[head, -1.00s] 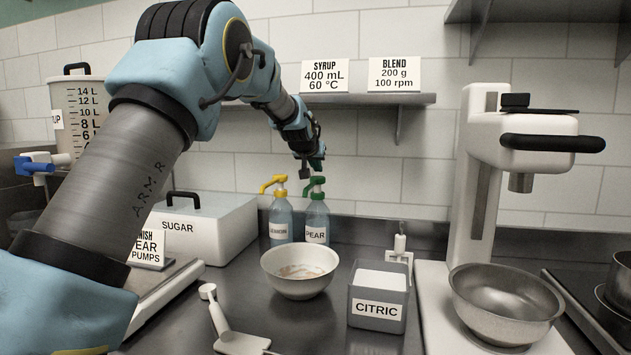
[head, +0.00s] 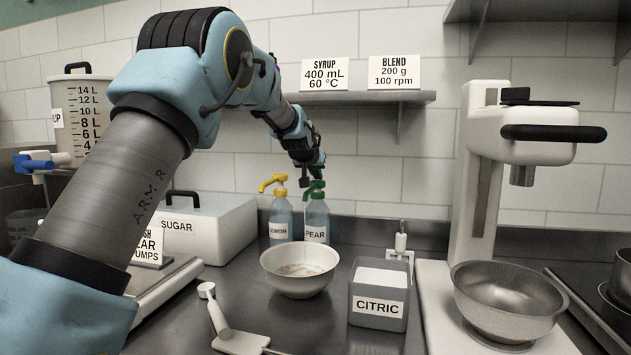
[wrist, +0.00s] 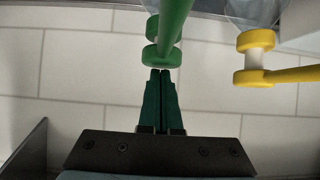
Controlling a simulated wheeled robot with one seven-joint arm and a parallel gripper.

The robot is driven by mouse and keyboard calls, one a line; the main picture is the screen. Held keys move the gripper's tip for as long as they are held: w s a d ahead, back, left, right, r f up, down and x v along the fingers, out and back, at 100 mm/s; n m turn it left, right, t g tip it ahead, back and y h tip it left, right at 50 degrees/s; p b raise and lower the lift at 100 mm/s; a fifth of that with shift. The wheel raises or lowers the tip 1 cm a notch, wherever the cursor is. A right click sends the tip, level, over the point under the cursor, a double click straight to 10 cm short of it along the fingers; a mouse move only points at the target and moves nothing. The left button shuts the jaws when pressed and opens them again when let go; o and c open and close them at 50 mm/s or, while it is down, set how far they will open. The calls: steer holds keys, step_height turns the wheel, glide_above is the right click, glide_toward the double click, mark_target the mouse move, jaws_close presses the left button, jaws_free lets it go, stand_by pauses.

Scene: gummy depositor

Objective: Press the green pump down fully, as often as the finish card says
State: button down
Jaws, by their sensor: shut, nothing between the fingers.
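The green pump (head: 316,186) tops the bottle labelled PEAR (head: 316,220), beside the yellow-pumped bottle (head: 280,218) by the back wall. My gripper (head: 316,172) is shut and empty, pointing down at the green pump head. In the wrist view its closed fingertips (wrist: 160,72) meet the edge of the green pump (wrist: 157,54); whether they touch is not certain. The head view cannot clearly show how far the pump is down.
The yellow pump (head: 273,183) stands close left of the green one. A white bowl (head: 300,283) sits in front of the bottles. The CITRIC box (head: 378,308) and a stand mixer (head: 478,190) are to the right. A wall shelf (head: 390,97) hangs above.

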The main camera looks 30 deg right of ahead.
steer(key=shift+f, duration=0.7)
steer(key=shift+r, duration=0.15)
steer(key=shift+r+p, duration=1.15)
steer(key=shift+r, duration=0.85)
steer(key=shift+r, duration=0.1)
steer(key=b+v, duration=0.3)
steer(key=v, duration=0.7)
steer(key=shift+s+a+r+b, duration=0.2)
steer(key=shift+s+a+b, duration=0.05)
steer(key=shift+b, duration=0.1)
